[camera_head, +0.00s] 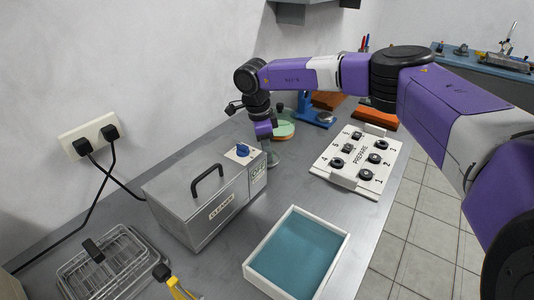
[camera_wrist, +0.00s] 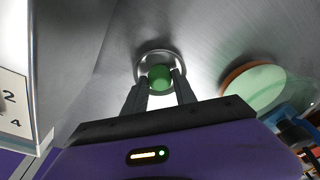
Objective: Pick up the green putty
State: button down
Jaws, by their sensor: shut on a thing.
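The green putty (camera_wrist: 160,77) is a small green lump between the two fingertips of my gripper (camera_wrist: 160,88) in the wrist view. The gripper is shut on it. A round, clear or metallic dish (camera_wrist: 139,72) rings the putty in that view; I cannot tell whether the putty still touches it. In the head view my gripper (camera_head: 269,143) points down behind the grey cleaner box, over the dish (camera_head: 274,159). The putty is not distinguishable in the head view.
A grey cleaner box (camera_head: 203,203) stands left of the gripper. A pale green disc (camera_head: 284,129) with an orange rim lies just behind. A white "PREPARE" board (camera_head: 345,178) with several dark pieces is to the right. A blue-lined tray (camera_head: 342,247) and a wire basket (camera_head: 112,267) are nearer.

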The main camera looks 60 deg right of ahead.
notch_tip(320, 180, up, 20)
dwell(0.5)
